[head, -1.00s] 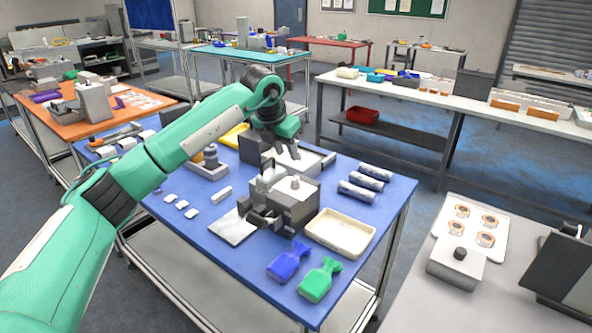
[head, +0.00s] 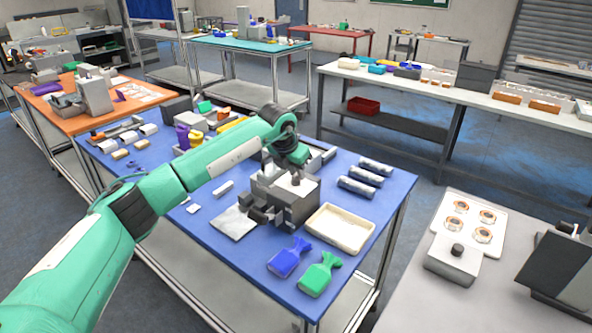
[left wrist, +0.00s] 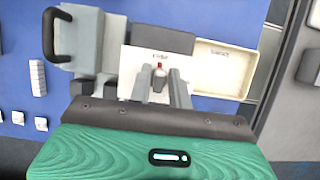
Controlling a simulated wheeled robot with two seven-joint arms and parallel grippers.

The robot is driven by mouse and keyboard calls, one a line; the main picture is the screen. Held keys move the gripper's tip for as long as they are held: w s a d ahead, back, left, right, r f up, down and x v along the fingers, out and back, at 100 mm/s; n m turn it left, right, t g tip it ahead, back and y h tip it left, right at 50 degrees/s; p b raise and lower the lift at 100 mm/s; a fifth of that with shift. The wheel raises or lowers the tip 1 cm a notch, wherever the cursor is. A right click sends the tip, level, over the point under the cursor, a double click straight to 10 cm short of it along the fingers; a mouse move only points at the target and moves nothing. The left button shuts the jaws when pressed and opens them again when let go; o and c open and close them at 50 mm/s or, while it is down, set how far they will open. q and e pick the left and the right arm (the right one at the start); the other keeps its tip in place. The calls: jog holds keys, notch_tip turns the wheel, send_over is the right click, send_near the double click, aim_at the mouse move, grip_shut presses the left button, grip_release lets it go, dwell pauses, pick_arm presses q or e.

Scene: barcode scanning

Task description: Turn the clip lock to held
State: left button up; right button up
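A grey box-shaped fixture (head: 300,207) stands on the blue table, with dark clamp parts on its front left side. A small knob with a red tip (left wrist: 160,76), which looks like the clip lock, stands on its pale labelled top in the left wrist view. My left gripper (left wrist: 161,84) points down over this top, its two grey fingers on either side of the knob. The fingers are apart, with narrow gaps beside the knob; contact is not clear. In the head view my left gripper (head: 297,174) is small and partly hidden by its own wrist. My right gripper is not in view.
A cream tray (head: 340,229) sits right of the fixture, a flat grey plate (head: 236,222) left of it. Blue (head: 288,258) and green (head: 319,274) bags lie in front. Several grey cylinders (head: 366,177) lie behind right. A black-handled grey part (left wrist: 80,38) stands beside the fixture.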

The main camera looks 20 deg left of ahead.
pick_arm(q)
grip_shut()
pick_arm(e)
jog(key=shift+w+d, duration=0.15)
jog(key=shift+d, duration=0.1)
